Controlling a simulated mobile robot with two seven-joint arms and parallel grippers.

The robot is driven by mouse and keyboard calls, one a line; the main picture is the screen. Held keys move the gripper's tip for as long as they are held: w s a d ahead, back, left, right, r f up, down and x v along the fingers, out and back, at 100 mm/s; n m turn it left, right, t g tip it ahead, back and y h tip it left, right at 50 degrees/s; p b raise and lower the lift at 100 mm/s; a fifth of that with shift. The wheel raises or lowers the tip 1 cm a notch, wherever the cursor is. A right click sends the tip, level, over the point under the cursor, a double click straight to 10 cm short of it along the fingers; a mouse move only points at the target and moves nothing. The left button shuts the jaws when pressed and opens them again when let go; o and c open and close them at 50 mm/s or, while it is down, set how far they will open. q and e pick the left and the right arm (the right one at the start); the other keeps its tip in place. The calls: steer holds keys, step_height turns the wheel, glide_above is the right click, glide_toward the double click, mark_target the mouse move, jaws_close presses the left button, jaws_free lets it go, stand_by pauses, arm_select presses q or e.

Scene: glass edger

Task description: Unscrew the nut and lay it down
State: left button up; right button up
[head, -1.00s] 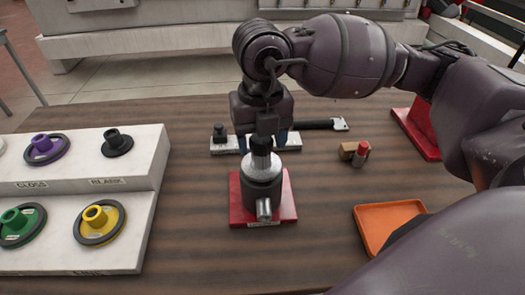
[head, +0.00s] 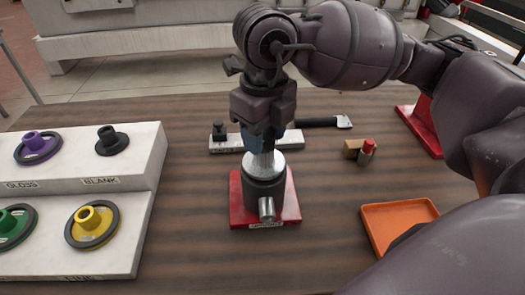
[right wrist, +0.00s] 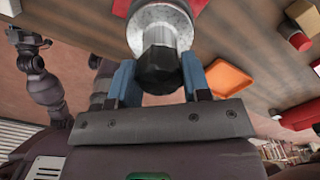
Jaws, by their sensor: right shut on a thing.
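The spindle, a dark cylinder (head: 265,192) with a pale metal disc (head: 266,165) on top, stands upright on a red base (head: 290,205). A stub sticks out of its front. My right gripper (head: 265,143) points straight down over it, with its blue fingers around the spindle top. In the right wrist view a black hex nut (right wrist: 158,70) sits between the blue fingers, in line with the metal disc, and the gripper is shut on it. In the head view the nut is hidden by the fingers. My left gripper (right wrist: 27,40) shows small at the left of the right wrist view; its jaws are unclear.
An orange tray (head: 400,205) lies right of the red base. A small tan block and red-capped piece (head: 366,152) stand behind it. A white rack (head: 125,215) with coloured wheels is at left. A pale strip (head: 228,146) and black-handled tool (head: 318,122) lie behind.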

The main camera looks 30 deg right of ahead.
steer(key=shift+f+n+b, duration=0.2)
steer(key=shift+n+b, duration=0.25)
steer(key=shift+n, duration=0.65)
steer(key=n+b, duration=0.1)
steer(key=n, duration=0.2)
steer(key=n+b, duration=0.1)
steer(key=n, duration=0.2)
steer(key=shift+b, duration=0.3)
steer(key=shift+n+b, duration=0.5)
steer(key=shift+n, duration=0.7)
steer(key=n+b, duration=0.2)
steer(key=n, duration=0.2)
steer(key=shift+w, duration=0.1)
steer(key=n+b, duration=0.1)
steer(key=n, duration=0.2)
steer(key=shift+n, duration=0.3)
steer(key=shift+n+b, duration=0.65)
steer(key=shift+n, duration=0.45)
steer(key=shift+r+n, duration=0.1)
steer(key=shift+n, duration=0.3)
arm_select(q)
step_height(320, 180, down, 8)
steer(key=g, duration=0.1)
steer(key=shift+r, duration=0.25)
arm_select(e)
steer(key=shift+r, duration=0.15)
